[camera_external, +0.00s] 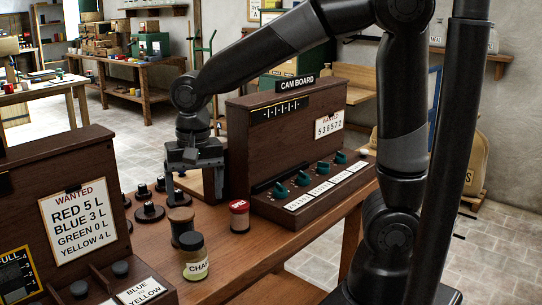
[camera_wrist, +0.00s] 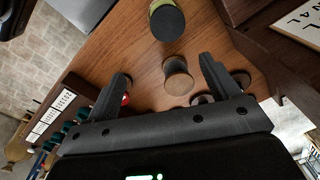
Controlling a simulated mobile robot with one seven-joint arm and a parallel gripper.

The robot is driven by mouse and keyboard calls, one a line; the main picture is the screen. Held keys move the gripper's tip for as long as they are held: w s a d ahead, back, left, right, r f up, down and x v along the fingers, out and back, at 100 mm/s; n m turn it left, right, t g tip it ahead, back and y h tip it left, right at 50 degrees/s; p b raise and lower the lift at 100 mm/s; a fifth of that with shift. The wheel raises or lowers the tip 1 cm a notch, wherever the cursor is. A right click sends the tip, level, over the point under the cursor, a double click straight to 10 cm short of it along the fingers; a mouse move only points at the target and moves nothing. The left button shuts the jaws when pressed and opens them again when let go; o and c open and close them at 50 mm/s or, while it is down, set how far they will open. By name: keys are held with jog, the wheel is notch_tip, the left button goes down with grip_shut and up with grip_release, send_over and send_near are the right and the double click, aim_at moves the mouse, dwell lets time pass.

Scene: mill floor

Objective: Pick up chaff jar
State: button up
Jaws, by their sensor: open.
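The chaff jar (camera_external: 197,262) stands upright on the wooden table, with a dark lid and a cream label reading "CHAF", its end out of sight. In the wrist view the jar (camera_wrist: 167,22) shows at the top, beyond my fingertips. My gripper (camera_external: 194,184) points down over the table, behind the jar in the outside view. It is open and empty. In the wrist view its two fingers (camera_wrist: 165,72) stand apart.
Several black knobbed pieces (camera_external: 149,211) stand left of the spool. The cam board (camera_external: 270,135) rises behind on the right, and a dark board with a wanted card (camera_external: 77,223) stands at the left.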

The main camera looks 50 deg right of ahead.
aim_at(191, 237)
jog(key=a, duration=0.1)
jog(key=a+f, duration=0.1)
jog(key=shift+s+a+f+m+g, duration=0.1)
jog(key=shift+a+f+m+g, duration=0.2)
jog(key=shift+a, duration=0.1)
jog(key=shift+a+f, duration=0.2)
jog(key=shift+f, duration=0.05)
notch_tip(191, 237, down, 5)
jog(key=shift+s+f, duration=0.1)
jog(key=shift+s+d+f, duration=0.1)
jog(key=shift+s+f, duration=0.05)
jog(key=shift+f, duration=1.15)
jog(key=shift+s+d+f, duration=0.1)
jog(key=shift+f, duration=1.2)
jog(key=shift+c, duration=0.5)
jog(key=c, duration=1.2)
jog(key=shift+o, duration=0.2)
jog(key=shift+r, duration=0.1)
